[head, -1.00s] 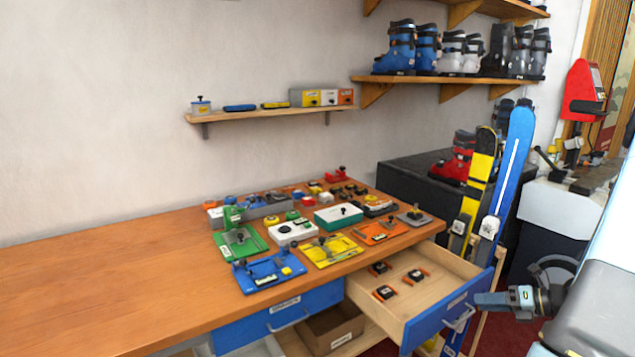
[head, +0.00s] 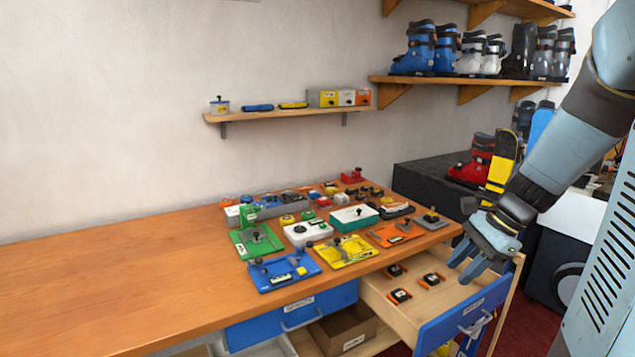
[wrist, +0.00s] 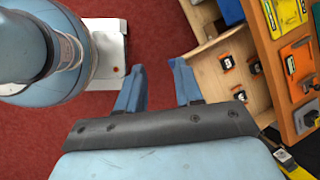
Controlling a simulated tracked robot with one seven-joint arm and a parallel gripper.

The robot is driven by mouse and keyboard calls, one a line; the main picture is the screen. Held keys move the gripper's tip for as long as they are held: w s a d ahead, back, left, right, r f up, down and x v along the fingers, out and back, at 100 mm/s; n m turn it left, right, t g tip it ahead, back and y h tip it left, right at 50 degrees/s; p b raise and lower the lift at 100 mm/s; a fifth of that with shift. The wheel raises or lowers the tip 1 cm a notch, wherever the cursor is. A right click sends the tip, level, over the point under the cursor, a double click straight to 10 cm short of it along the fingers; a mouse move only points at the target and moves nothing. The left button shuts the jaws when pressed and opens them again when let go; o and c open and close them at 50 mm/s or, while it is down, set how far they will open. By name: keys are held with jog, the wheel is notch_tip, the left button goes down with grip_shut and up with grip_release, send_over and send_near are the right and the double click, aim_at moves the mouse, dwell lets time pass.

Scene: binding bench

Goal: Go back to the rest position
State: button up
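My gripper (head: 463,270) is in the head view above the right side of the open blue-fronted drawer (head: 445,333), pointing down. In the wrist view its two fingers (wrist: 158,80) are spread apart with only red floor between them, so it is open and empty. The drawer (wrist: 203,68) shows right of the fingers in the wrist view. Several small black and orange pieces (head: 400,295) lie inside the drawer. My arm rises from the gripper to the upper right of the head view and hides part of the skis.
The wooden workbench (head: 120,270) carries coloured plates and boxes near its right end; its left part is bare. A small shelf (head: 285,112) hangs on the wall. Skis (head: 503,160) and a black bench with red boots (head: 472,165) stand behind my arm.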

jog(key=s+a+r+n+t+h, duration=0.4)
jog(key=s+r+n, duration=0.7)
jog(key=n, duration=0.4)
jog(key=shift+a+r+n+t+h, duration=0.3)
jog(key=shift+a+r+h, duration=0.15)
jog(key=shift+a+h, duration=0.4)
